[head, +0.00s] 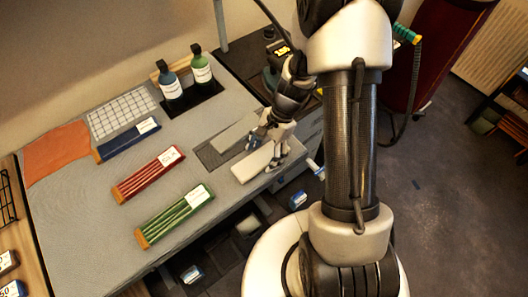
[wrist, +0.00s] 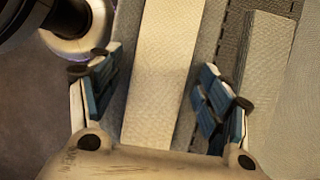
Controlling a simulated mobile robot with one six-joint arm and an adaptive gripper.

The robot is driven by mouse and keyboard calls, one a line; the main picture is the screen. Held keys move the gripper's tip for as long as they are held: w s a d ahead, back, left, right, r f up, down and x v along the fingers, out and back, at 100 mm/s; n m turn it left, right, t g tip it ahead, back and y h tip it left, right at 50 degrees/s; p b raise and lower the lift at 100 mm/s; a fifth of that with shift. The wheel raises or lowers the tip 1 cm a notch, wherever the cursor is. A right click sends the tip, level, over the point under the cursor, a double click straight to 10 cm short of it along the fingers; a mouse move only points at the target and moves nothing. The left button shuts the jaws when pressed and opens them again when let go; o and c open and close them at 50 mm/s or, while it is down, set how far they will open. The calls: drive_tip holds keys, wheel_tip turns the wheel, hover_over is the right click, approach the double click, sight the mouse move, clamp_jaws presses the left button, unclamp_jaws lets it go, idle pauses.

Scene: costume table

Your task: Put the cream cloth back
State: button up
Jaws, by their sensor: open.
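The cream cloth (head: 250,165), a folded flat strip, lies at the table's near right edge, beside a dark mat (head: 208,156). My gripper (head: 268,151) is over the cloth's right end. In the wrist view my gripper (wrist: 152,88) is open, and the cream cloth (wrist: 165,60) runs lengthwise between its two blue-padded fingers, with gaps on both sides. I cannot tell how far the fingertips are above the table. A grey folded strip (head: 232,132) lies at the far side of the dark mat; it also shows at the right of the wrist view (wrist: 270,60).
Red (head: 150,173), green (head: 176,215) and blue (head: 128,139) bundles lie on the table. Two bottles (head: 202,68) stand on a black tray at the back. An orange cloth (head: 57,152) and a white grid (head: 122,110) are at the left. Bare grey table lies between the bundles.

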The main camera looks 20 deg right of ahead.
drive_tip(key=p+v, duration=0.4)
drive_tip(key=v, duration=0.8)
wheel_tip(320, 180, up, 9)
drive_tip(key=n+t+h, duration=0.1)
drive_tip(key=n, duration=0.3)
hover_over(271, 154)
drive_tip(key=s+a+r+n+t+h, duration=0.3)
drive_tip(key=s+r+n+t, duration=0.2)
drive_tip(key=s+r+n, duration=0.5)
drive_tip(key=s+r, duration=0.3)
drive_tip(key=s, duration=0.2)
drive_tip(key=shift+r, duration=0.2)
drive_tip(key=shift+s+f+b, duration=0.1)
drive_tip(key=shift+f+b, duration=1.15)
drive_tip(key=shift+b, duration=0.15)
